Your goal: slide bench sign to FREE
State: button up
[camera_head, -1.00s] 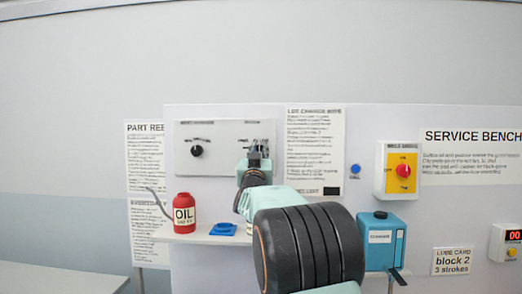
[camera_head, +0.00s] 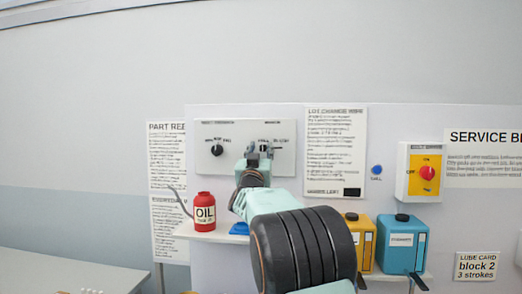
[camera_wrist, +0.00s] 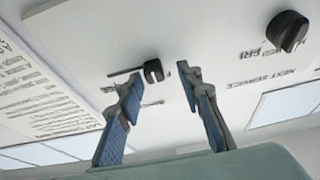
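The bench sign is on a pale panel (camera_head: 232,165) on the wall board, with small printed labels and a dark slider at its right part, partly hidden by my gripper in the head view. In the wrist view the black slider tab (camera_wrist: 153,70) sits at one end of a thin dark slot (camera_wrist: 124,72). Part of a label beginning with F shows beside the tab. My gripper (camera_wrist: 158,82) is open, its two blue-padded fingers apart and empty. The tab appears just beyond the fingertips, nearer the left finger; I cannot tell whether they touch.
A black round knob (camera_head: 217,149) is on the same panel, to the left. A red oil can (camera_head: 204,211) stands on the shelf below. Yellow (camera_head: 364,240) and blue (camera_head: 402,243) containers stand to the right. A red switch on a yellow plate (camera_head: 427,173) is further right.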

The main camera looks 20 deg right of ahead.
jog(key=shift+s+f, duration=0.1)
jog(key=v, duration=1.1)
jog(key=shift+s+a, duration=0.2)
jog(key=shift+s, duration=0.15)
